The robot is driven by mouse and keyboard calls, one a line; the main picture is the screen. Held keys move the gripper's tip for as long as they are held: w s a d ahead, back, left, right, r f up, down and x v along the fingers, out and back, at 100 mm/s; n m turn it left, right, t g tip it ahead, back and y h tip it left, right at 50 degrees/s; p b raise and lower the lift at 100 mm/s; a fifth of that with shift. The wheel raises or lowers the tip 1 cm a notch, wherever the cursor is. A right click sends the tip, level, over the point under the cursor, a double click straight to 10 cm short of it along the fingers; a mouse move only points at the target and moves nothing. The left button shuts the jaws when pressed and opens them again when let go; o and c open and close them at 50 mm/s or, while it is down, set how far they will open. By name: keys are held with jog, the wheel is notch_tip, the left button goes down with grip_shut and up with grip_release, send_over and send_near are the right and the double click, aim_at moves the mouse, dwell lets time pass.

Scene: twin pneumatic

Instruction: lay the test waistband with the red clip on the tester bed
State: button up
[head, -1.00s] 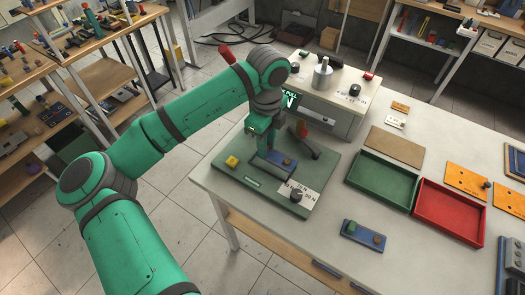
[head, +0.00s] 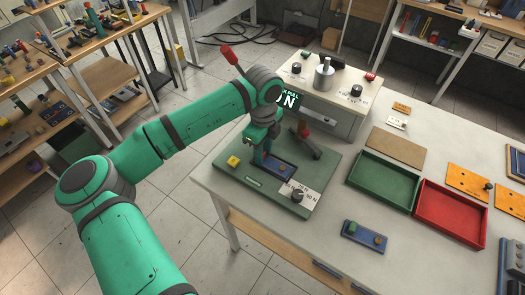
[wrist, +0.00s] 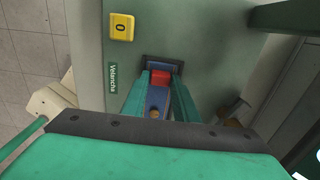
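The test waistband (wrist: 155,101) is a blue strip with a red clip (wrist: 158,79) and a brown button. In the head view its blue strip (head: 283,171) lies low at the tester bed, a dark-framed slot on the green tester base (head: 230,176). My gripper (head: 262,161) points down over the slot's far-left end. In the wrist view my gripper's fingers (wrist: 161,78) stand on either side of the red clip and look closed on it. The fingers hide the clip in the head view. I cannot tell whether the strip is fully seated.
The base carries a yellow block (head: 233,161), a red-tipped lever (head: 304,135) and a white label with a dark knob (head: 298,195). Another blue waistband with a green clip (head: 364,237) lies on the bench. Green (head: 350,178) and red (head: 419,221) trays stand to the right.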

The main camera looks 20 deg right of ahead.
aim_at(265, 154)
jog(key=shift+o, duration=0.7)
jog(key=shift+s+d, duration=0.1)
jog(key=shift+d, duration=0.1)
notch_tip(265, 154, up, 12)
jog(key=shift+a+r, duration=0.15)
jog(key=shift+a, duration=0.1)
